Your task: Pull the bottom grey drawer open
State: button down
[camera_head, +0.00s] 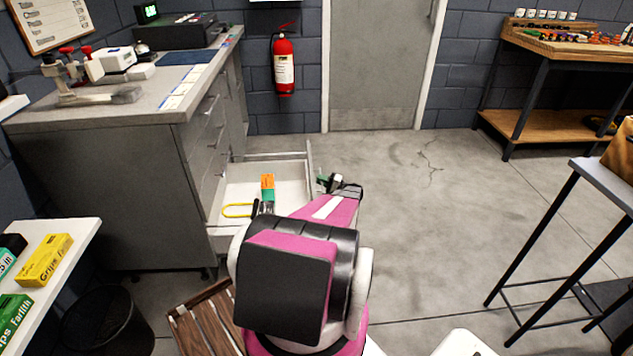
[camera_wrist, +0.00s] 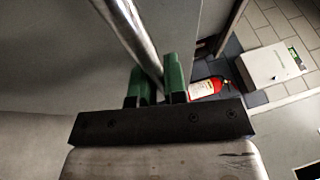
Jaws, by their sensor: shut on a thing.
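The bottom grey drawer (camera_head: 290,193) stands pulled out from the grey cabinet (camera_head: 110,180) in the head view, its pale inside showing. An orange and green item (camera_head: 267,185) and a yellow looped item (camera_head: 237,211) lie in it. My gripper (camera_head: 338,186) is at the drawer's outer front side, partly hidden by my arm. In the wrist view, the green fingers of my gripper (camera_wrist: 156,84) are shut on a shiny metal bar handle (camera_wrist: 130,32). The handle is hidden in the head view.
A slatted wooden crate (camera_head: 205,318) and a black bin (camera_head: 107,322) stand on the floor in front of the cabinet. A black-legged table (camera_head: 600,185) is at the right. The floor between is clear. A fire extinguisher (camera_head: 284,65) hangs on the back wall.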

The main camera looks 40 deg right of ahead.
jog(key=shift+d, duration=0.1)
jog(key=c, duration=1.2)
grip_release()
jog(key=v, duration=1)
jog(key=shift+s+d+f, duration=0.2)
jog(key=shift+s, duration=0.1)
jog(key=shift+s+d, duration=0.1)
